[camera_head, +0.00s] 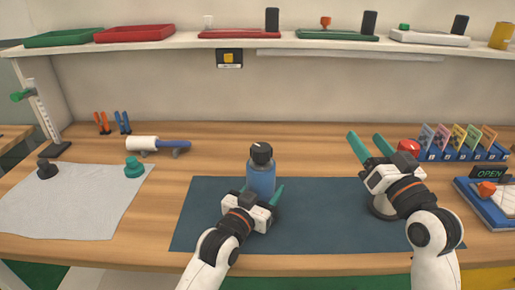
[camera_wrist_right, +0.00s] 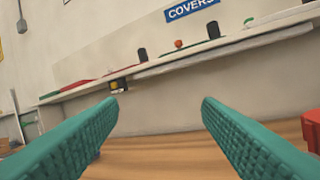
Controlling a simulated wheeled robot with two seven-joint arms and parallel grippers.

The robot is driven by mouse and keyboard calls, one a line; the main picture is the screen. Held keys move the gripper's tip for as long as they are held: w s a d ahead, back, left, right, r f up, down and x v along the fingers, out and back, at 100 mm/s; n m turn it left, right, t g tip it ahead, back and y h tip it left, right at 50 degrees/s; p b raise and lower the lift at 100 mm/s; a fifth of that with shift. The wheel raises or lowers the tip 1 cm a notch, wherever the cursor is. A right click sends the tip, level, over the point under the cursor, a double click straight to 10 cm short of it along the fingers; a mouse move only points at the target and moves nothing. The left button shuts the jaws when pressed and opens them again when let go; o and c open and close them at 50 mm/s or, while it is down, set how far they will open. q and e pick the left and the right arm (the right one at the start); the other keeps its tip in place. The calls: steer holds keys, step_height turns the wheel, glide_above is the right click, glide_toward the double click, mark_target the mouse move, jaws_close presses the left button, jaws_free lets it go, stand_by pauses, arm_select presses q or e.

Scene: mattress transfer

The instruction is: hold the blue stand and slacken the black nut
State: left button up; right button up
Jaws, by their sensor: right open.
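The blue stand (camera_head: 261,178) is an upright cylinder on the dark blue mat (camera_head: 330,225) in the head view. The black nut (camera_head: 261,155) sits on its top, with a small pale mark. My left gripper (camera_head: 263,190) is at the lower part of the stand, with green fingers beside it; the stand and hand hide whether they touch it. My right gripper (camera_head: 366,142) is open and empty, to the right of the stand and apart from it. Its two spread fingers show in the right wrist view (camera_wrist_right: 160,105), with neither stand nor nut between them.
A grey cloth (camera_head: 75,205) with a dark knob and a green knob lies at left. A white and blue roller (camera_head: 158,145) lies behind. A red object (camera_head: 408,147) and a card rack (camera_head: 455,150) stand at right. A shelf (camera_head: 250,45) with trays runs above.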

mark_target(258, 149)
steer(key=s+a+f+n+g+y, duration=0.2)
steer(key=s+a+n, duration=0.1)
steer(key=a, duration=0.5)
steer(key=s+a+f+n+g+y, duration=0.2)
steer(key=s+a+n+g, duration=0.1)
steer(key=a, duration=0.5)
steer(key=x, duration=1.1)
steer(key=shift+w+a+r, duration=0.15)
steer(key=shift+w+r, duration=0.15)
steer(key=shift+w, duration=0.1)
steer(key=c, duration=1)
steer(key=shift+n+y, duration=0.3)
steer(key=shift+y, duration=0.1)
